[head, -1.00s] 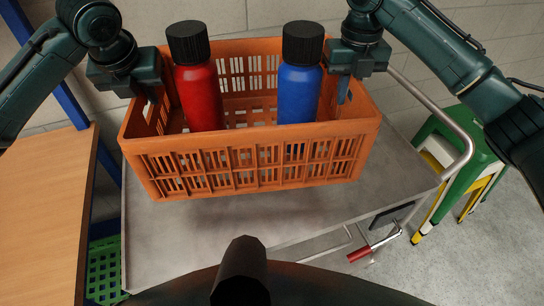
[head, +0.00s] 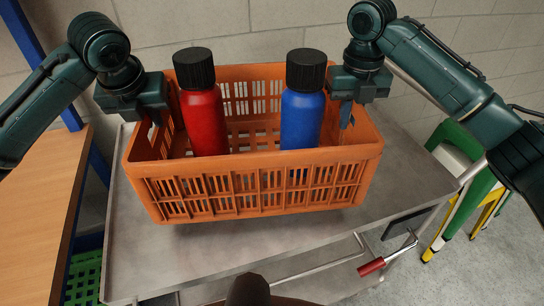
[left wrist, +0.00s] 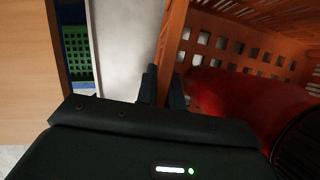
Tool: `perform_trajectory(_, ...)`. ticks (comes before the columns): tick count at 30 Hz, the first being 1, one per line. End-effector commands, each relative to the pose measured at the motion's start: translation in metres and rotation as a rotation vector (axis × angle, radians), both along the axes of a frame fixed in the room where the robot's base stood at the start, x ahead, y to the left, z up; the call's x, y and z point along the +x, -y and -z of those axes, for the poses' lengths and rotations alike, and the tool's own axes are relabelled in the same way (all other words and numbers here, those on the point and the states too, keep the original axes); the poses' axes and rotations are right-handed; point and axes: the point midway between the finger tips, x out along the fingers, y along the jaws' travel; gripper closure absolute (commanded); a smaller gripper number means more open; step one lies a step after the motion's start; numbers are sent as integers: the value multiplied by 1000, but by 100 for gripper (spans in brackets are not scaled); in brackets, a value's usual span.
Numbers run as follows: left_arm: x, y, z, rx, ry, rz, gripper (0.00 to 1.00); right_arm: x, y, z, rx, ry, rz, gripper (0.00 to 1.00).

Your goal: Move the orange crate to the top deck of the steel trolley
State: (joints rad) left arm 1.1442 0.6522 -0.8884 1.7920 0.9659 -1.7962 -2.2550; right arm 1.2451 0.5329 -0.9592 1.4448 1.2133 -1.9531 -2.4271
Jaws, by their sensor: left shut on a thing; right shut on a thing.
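The orange crate (head: 255,190) is level above the top deck of the steel trolley (head: 265,247), with bare deck in front and to the right. I cannot tell whether its base touches the deck. A red bottle (head: 205,122) and a blue bottle (head: 301,120), both black-capped, stand upright inside. My left gripper (head: 152,122) is shut on the crate's left end wall. In the left wrist view its fingers (left wrist: 161,86) straddle the orange wall, and the red bottle (left wrist: 235,105) is close by. My right gripper (head: 346,112) is shut on the right end wall.
A wooden-topped table (head: 38,205) stands at the left beside a blue upright, with a green basket (head: 84,275) low down. Green and yellow stools (head: 470,195) stand at the right. A red-handled part (head: 372,266) projects near the trolley's front. A block wall is behind.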

Motion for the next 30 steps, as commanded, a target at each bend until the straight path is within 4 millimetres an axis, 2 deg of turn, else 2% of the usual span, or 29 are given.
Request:
perform_trajectory(1, 1, 1, -4, -5, 10, 2, 100, 0, 0, -1, -4, 1, 0, 100)
perform_trajectory(8, 1, 1, 1, -5, 10, 2, 100, 0, 0, 4, -4, 1, 0, 100)
perform_trajectory(30, 1, 1, 39, -5, 10, 2, 100, 0, 0, 43, -4, 1, 0, 100)
